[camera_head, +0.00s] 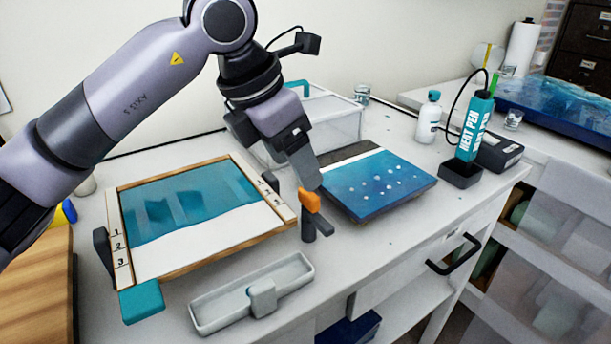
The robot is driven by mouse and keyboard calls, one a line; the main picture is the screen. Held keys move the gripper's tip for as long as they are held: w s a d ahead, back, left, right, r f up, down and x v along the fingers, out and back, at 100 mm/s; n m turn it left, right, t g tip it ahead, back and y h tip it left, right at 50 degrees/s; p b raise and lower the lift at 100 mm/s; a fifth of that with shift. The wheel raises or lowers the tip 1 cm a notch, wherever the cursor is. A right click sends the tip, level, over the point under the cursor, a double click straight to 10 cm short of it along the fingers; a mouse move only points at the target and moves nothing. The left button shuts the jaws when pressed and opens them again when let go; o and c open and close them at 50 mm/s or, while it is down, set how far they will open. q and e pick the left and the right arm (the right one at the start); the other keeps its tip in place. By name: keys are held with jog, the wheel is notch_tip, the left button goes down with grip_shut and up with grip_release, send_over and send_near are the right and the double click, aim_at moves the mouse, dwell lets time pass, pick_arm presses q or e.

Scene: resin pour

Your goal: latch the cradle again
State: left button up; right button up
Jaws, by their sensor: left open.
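A wood-edged panel (200,255) with teal and white resin sits in what looks like the cradle, with numbered side strips (119,250) at left and right. A small orange lever (309,200), probably the latch, tops a dark post (308,230) by the right front corner. A dark arm sticks out beside it. My left gripper (307,178) points down right at the orange lever, open; its fingers overlap in this view and partly hide the lever's top. I cannot tell whether they touch it. Whether the latch is engaged is not clear. My right gripper is out of view.
A grey trough (222,307) lies in front. A teal block (141,301) is at the panel's front left corner. A blue board (385,193) lies right of the lever.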

aim_at(315, 211)
pick_arm(q)
jog(key=x, duration=0.5)
jog(key=shift+d+f, duration=0.2)
jog(key=shift+f, duration=0.1)
jog(key=c, duration=1.1)
